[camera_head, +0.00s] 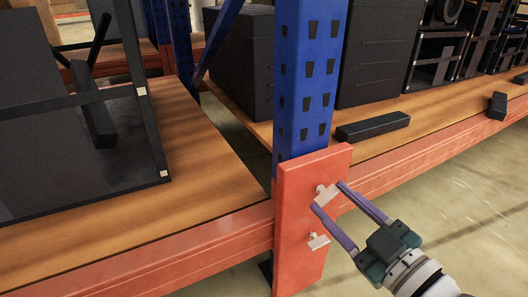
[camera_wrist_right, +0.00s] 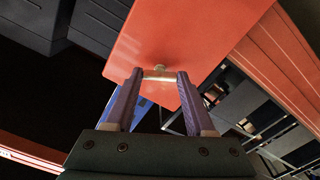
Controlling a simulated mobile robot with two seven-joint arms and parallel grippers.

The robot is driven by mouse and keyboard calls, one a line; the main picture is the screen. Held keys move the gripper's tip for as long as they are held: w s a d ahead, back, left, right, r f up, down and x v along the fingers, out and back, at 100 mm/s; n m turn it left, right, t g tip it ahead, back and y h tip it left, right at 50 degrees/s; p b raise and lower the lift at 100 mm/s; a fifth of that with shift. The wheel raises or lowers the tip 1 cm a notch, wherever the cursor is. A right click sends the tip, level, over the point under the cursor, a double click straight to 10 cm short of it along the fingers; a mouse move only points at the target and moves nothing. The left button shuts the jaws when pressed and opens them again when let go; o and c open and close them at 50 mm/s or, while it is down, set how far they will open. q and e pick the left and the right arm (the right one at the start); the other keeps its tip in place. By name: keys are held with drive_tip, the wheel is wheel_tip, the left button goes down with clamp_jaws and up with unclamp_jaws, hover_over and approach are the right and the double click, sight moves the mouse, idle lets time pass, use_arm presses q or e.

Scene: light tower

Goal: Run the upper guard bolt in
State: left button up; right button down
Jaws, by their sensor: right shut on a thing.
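The guard is an orange-red plate (camera_head: 293,197) on the front of the blue upright (camera_head: 307,80). The upper guard bolt (camera_head: 325,195), a pale T-shaped piece, stands out from the plate's face. The lower guard bolt (camera_head: 318,241), of the same form, is below it and free of any gripper. My right gripper (camera_head: 328,197) reaches in from the lower right, its two purple fingers shut on the upper bolt's crossbar. In the right wrist view the crossbar of the upper bolt (camera_wrist_right: 160,73) spans between the fingertips, with its middle stem meeting the plate (camera_wrist_right: 190,35). My left gripper is not in view.
Orange beams (camera_head: 430,155) with wooden shelves run to both sides of the upright. A black-framed case (camera_head: 90,150) stands on the left shelf. Dark boxes and a loose black block (camera_head: 372,127) are on the right shelf. Open floor (camera_head: 465,220) lies in front at right.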

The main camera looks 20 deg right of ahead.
drive_tip(key=m, duration=0.5)
drive_tip(key=shift+r+m, duration=0.25)
drive_tip(key=shift+m, duration=0.05)
drive_tip(key=m, duration=0.4)
drive_tip(key=shift+w, duration=0.1)
drive_tip(key=m, duration=0.5)
drive_tip(key=shift+m, duration=0.4)
drive_tip(key=m, duration=0.4)
drive_tip(key=shift+b, duration=0.3)
drive_tip(key=shift+a+m, duration=0.1)
drive_tip(key=shift+m, duration=0.2)
